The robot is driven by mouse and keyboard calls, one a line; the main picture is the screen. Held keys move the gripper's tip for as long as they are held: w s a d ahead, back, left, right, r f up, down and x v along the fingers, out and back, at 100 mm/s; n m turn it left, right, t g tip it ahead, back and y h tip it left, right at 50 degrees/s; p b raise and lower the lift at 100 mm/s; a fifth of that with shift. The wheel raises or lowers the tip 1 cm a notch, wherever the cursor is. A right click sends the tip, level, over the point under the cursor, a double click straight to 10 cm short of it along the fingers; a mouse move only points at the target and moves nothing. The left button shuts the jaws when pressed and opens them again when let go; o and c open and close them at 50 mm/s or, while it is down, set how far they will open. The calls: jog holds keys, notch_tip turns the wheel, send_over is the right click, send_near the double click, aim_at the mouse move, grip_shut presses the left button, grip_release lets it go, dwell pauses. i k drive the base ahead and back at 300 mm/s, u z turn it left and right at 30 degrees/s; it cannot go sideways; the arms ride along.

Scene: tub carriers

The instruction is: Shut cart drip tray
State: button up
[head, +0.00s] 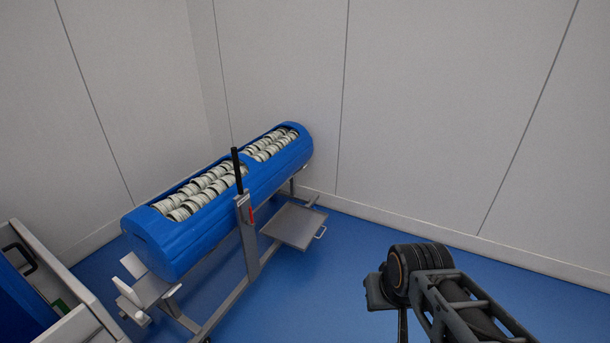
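The cart (250,240) is a steel frame that bears a long blue tub (163,240) filled with rows of pale rolled or ringed pieces. Its drip tray (291,226) is a flat grey tray low under the tub, sticking out on the right side toward the open floor. A small pale handle (320,232) is on the tray's outer edge. My arm shows at the lower right, apart from the cart and tray. My gripper's fingertips cannot be made out there.
A black upright lever (237,170) stands on a post at the tub's near side. A grey-white cabinet or bin (62,268) with blue inside is at the left edge. Pale walls close off the back. Blue floor (310,290) is clear between the tray and my arm.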

aim_at(295, 226)
jog(key=u, duration=0.2)
jog(key=i, duration=2.7)
jog(key=z, duration=0.2)
